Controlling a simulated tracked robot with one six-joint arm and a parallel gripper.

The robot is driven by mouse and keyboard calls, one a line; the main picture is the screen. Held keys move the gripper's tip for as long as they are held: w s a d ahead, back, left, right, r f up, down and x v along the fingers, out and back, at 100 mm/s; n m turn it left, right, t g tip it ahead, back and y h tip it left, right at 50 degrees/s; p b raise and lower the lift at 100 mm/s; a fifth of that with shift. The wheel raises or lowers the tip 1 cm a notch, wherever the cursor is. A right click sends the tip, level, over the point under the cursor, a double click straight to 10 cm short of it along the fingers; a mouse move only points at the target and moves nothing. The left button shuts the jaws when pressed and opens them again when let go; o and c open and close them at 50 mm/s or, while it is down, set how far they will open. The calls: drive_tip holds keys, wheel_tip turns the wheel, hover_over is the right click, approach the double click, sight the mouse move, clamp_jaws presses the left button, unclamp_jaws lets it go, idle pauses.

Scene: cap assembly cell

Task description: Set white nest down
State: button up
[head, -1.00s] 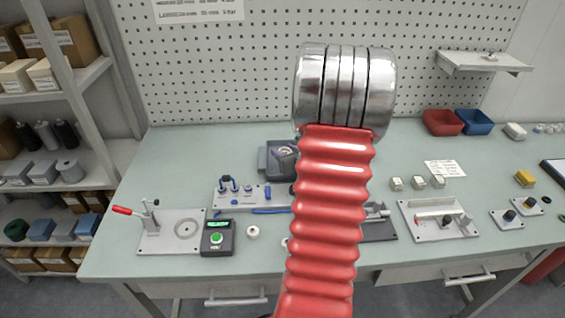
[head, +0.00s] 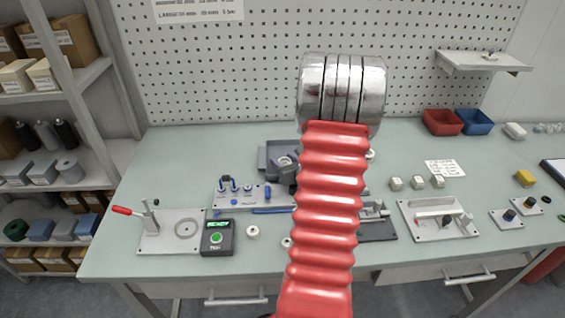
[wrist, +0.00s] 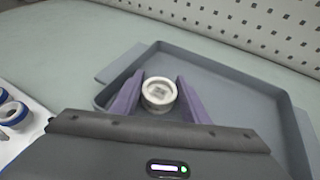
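The white nest (wrist: 158,93), a short round ring with a grey marked centre, sits between the two purple fingers of my gripper (wrist: 160,76) in the wrist view. Both fingers appear to touch its sides. It is over the grey tray (wrist: 225,75), near the tray's left side; I cannot tell whether it touches the tray floor. In the head view the tray (head: 266,152) lies at the back of the bench, and my dark gripper (head: 286,170) is at its front right.
A fixture board with blue-ringed parts (head: 240,196) stands just in front of the tray. White rings (head: 253,231) lie on the bench near the tester box (head: 217,238). Several pale blocks (head: 417,182) stand right of my arm. The tray floor right of the nest is clear.

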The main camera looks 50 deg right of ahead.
drive_tip(key=shift+o, duration=0.4)
drive_tip(key=shift+r, duration=0.15)
drive_tip(key=v, duration=1.2)
drive_tip(key=shift+a, duration=0.1)
idle(0.3)
